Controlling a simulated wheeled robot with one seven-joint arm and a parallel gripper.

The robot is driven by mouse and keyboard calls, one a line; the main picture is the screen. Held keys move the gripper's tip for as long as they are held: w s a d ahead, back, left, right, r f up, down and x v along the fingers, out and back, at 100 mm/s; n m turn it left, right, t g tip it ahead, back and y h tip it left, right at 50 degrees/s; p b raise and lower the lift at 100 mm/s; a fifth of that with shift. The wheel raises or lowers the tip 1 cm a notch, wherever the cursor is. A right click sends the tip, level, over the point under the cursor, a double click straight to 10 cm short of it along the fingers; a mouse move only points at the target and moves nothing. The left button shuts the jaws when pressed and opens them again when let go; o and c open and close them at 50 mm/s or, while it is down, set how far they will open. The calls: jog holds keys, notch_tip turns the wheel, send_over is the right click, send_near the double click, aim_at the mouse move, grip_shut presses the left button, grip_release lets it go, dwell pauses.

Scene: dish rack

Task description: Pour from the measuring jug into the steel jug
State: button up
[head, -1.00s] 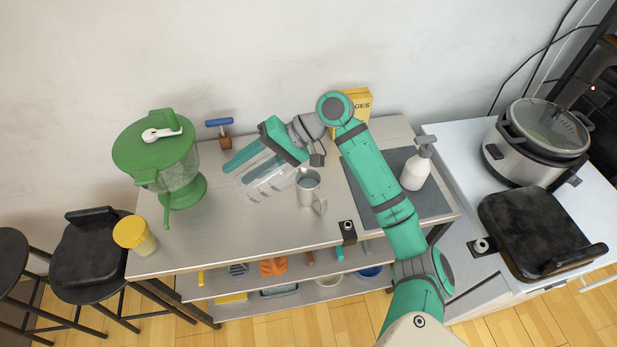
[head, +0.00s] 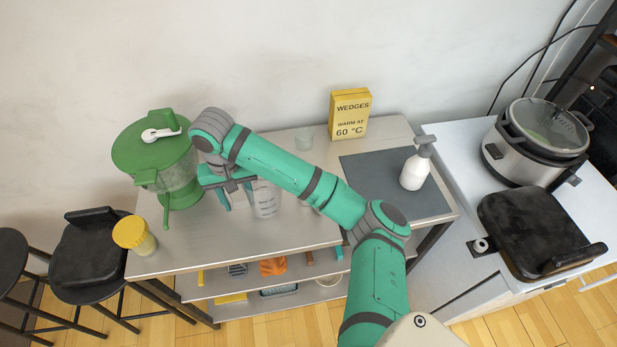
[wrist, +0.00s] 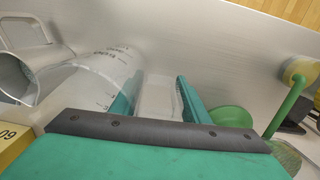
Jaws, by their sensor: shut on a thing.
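The measuring jug (head: 266,200) is clear with dark markings and looks close to upright in the head view. My gripper (head: 236,196) is at its left side, shut on its clear handle, which shows between the fingers in the wrist view (wrist: 159,95). The jug's marked body (wrist: 95,82) shows left of the fingers there. The steel jug (wrist: 14,76) is at the far left of the wrist view, beside the measuring jug, with its open mouth and handle showing. In the head view my arm hides most of the steel jug. I cannot tell the jugs' contents.
A green lidded container (head: 155,160) stands close left of my gripper. A yellow-lidded jar (head: 134,236) is at the table's front left. A soap bottle (head: 416,168) stands on a grey mat (head: 378,165).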

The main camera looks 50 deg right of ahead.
jog(key=shift+s+d, duration=0.1)
dwell(0.3)
jog(key=shift+r, duration=1.55)
